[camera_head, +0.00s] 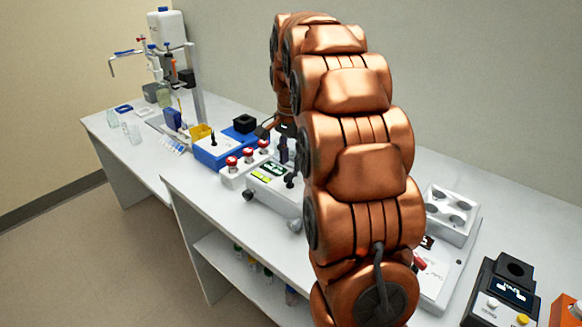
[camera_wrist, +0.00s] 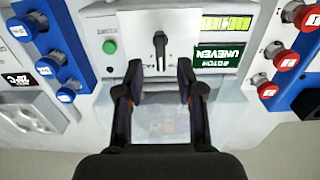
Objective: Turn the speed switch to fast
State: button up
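A black lever switch (camera_wrist: 160,47) stands out from the white front panel of a device (camera_wrist: 135,25) in the wrist view, its handle lying along the picture's vertical. I take it for the speed switch; I can read no speed marking beside it. My gripper (camera_wrist: 157,77) is open and empty, its two dark fingers to the left and right of the switch's lower end, apart from it. In the head view the device (camera_head: 260,193) stands on the bench, and my arm hides part of it and most of my gripper.
A green button (camera_wrist: 110,47) is left of the switch. A display (camera_wrist: 219,58) reading "ROTOR UNEVEN", upside down, is right. Blue knobs (camera_wrist: 44,66) and red knobs (camera_wrist: 285,60) flank the device. A four-well block (camera_head: 450,213) stands farther right on the bench.

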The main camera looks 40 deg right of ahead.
aim_at(291, 173)
notch_tip(291, 173, up, 9)
jog(key=shift+f, duration=0.2)
dwell(0.3)
dwell(0.5)
jog(key=s+a+f+n+g, duration=0.1)
jog(key=s+a+f+n, duration=0.3)
jog(key=s+a+n, duration=0.7)
jog(key=s+a+f+n, duration=0.1)
jog(key=s+a+f, duration=0.2)
jog(key=s, duration=0.3)
jog(key=s+a+f+n+p, duration=0.1)
jog(key=s+a+f+n, duration=0.1)
jog(key=s, duration=0.5)
jog(key=s+a+f+n, duration=0.1)
jog(key=s+a+f, duration=0.3)
jog(key=s+a, duration=0.2)
jog(key=shift+s+f+g+p, duration=0.3)
jog(key=shift+s+g, duration=0.1)
jog(key=shift+s, duration=0.05)
jog(key=shift+d, duration=0.2)
